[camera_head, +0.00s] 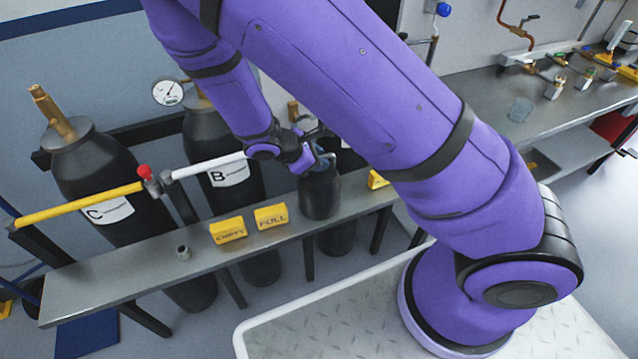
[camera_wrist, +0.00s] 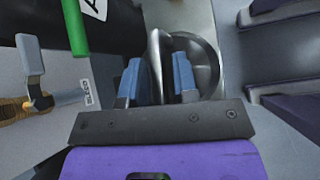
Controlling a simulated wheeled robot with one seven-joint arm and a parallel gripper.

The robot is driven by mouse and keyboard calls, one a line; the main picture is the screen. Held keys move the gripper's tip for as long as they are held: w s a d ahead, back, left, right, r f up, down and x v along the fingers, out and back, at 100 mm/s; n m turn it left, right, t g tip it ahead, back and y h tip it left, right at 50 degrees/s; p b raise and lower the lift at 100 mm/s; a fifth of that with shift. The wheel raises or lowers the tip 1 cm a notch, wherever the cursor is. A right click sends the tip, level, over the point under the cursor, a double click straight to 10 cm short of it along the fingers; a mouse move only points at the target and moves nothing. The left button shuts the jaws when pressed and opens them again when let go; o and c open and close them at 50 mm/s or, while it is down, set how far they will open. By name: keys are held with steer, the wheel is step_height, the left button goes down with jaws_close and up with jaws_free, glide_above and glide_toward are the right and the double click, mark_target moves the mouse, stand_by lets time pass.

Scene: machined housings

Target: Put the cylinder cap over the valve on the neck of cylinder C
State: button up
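Cylinder C (camera_head: 100,180) stands at the left, dark, with a "C" label. Its brass valve (camera_head: 52,115) stands bare on the neck. The cylinder cap appears to be the dark grey round-topped body (camera_head: 320,195) on the bench, right of cylinder B (camera_head: 225,170). In the wrist view the cap (camera_wrist: 207,60) shows as a shiny round metal top with a curved strip like a handle. My gripper (camera_head: 322,160) is at the cap's top. Its blue fingers (camera_wrist: 158,82) are apart, one either side of the strip, with gaps visible. The arm hides part of the area behind.
A yellow bar (camera_head: 80,205) with a red knob (camera_head: 145,172) crosses in front of cylinder C. A white bar (camera_head: 208,165) crosses B. EMPTY (camera_head: 228,231) and FULL (camera_head: 271,216) blocks and a small metal piece (camera_head: 183,252) sit on the bench (camera_head: 110,285). A green bar (camera_wrist: 75,27) is near my gripper.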

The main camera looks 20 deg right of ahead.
steer(key=shift+d, duration=0.1)
jaws_close()
stand_by(1.4)
